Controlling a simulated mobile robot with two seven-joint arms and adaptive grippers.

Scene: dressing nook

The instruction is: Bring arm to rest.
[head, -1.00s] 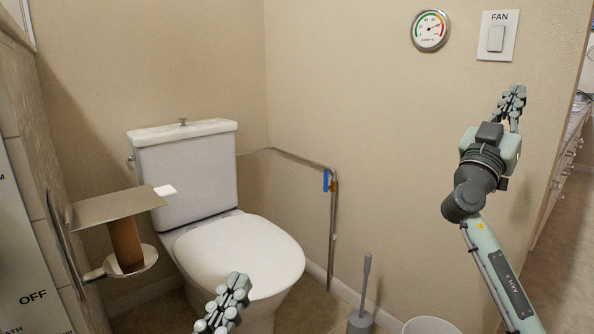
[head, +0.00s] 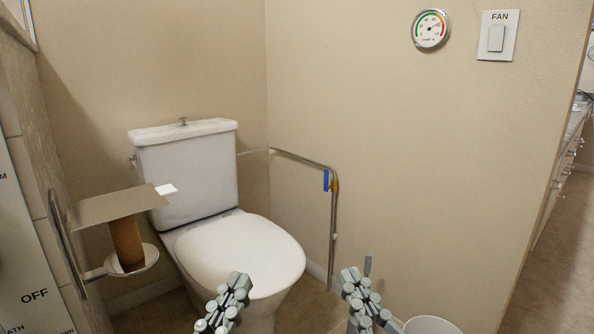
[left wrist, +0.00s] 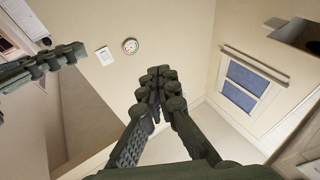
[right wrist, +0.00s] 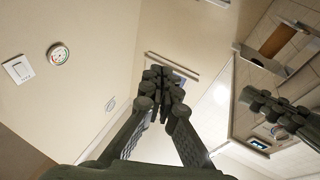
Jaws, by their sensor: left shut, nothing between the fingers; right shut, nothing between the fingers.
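My left gripper (head: 226,303) is at the bottom of the head view, in front of the toilet bowl, shut and empty. Its closed fingers also fill the middle of the left wrist view (left wrist: 160,85). My right gripper (head: 362,297) is at the bottom, to the right of the left one, shut and empty. Its fingers meet in the right wrist view (right wrist: 163,85). The two grippers are apart, at about the same height in the picture. Most of both arms is outside the head view.
A toilet (head: 240,250) stands ahead, with a grab rail (head: 334,225) to its right. A paper holder (head: 115,205) is on the left wall. A brush handle (head: 368,264) and a white bin (head: 430,326) are near the right gripper. A fan switch (head: 496,38) and a gauge (head: 430,30) are on the wall.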

